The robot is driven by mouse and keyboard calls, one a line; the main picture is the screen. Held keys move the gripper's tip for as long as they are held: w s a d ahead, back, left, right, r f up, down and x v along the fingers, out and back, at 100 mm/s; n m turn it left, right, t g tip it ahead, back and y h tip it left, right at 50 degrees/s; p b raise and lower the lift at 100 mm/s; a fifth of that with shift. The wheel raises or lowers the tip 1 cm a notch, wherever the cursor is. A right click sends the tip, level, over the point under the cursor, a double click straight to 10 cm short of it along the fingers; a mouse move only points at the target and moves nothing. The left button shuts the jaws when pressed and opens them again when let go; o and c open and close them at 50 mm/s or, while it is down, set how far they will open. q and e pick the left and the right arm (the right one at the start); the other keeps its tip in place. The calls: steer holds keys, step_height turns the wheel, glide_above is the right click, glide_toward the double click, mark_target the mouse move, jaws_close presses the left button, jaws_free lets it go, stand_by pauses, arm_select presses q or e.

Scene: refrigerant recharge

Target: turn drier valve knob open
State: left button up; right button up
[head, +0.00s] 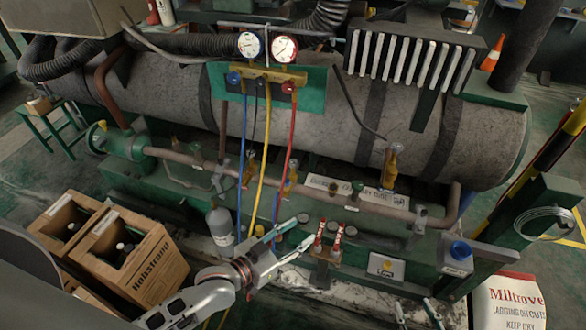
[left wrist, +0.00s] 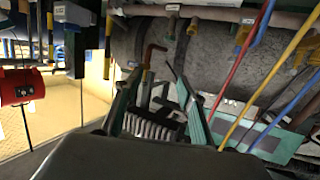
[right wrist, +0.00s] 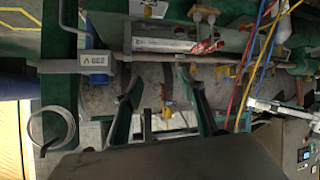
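No knob in view is clearly marked as the drier valve knob.
A gauge manifold (head: 266,75) hangs over the large grey tank (head: 330,120), with blue, yellow and red hoses hanging down past my left gripper. A grey cylinder (head: 221,226) and wooden crates (head: 135,258) stand left. A white sack (head: 508,302) is at lower right.

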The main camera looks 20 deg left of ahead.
arm_select(q)
steer(key=w+f+h+b, duration=0.2)
steer(key=w+b, duration=0.1)
steer(key=w, duration=0.2)
steer(key=t+y+b, duration=0.1)
steer(key=t+b, duration=0.2)
steer(key=b, duration=0.7)
glide_toward(290, 165)
steer(key=shift+n, duration=0.4)
steer(key=b+x, duration=0.2)
steer(key=x, duration=0.8)
steer(key=shift+w+f, duration=0.15)
steer(key=shift+w, duration=0.1)
steer(key=shift+w+d, duration=0.3)
steer(key=shift+w, duration=0.25)
steer(key=shift+r, duration=0.2)
arm_select(e)
step_height(290, 165, down, 12)
steer(key=s+a, duration=0.1)
steer(key=shift+s+a+g, duration=0.15)
steer(key=shift+s+g, duration=0.15)
steer(key=shift+s, duration=0.1)
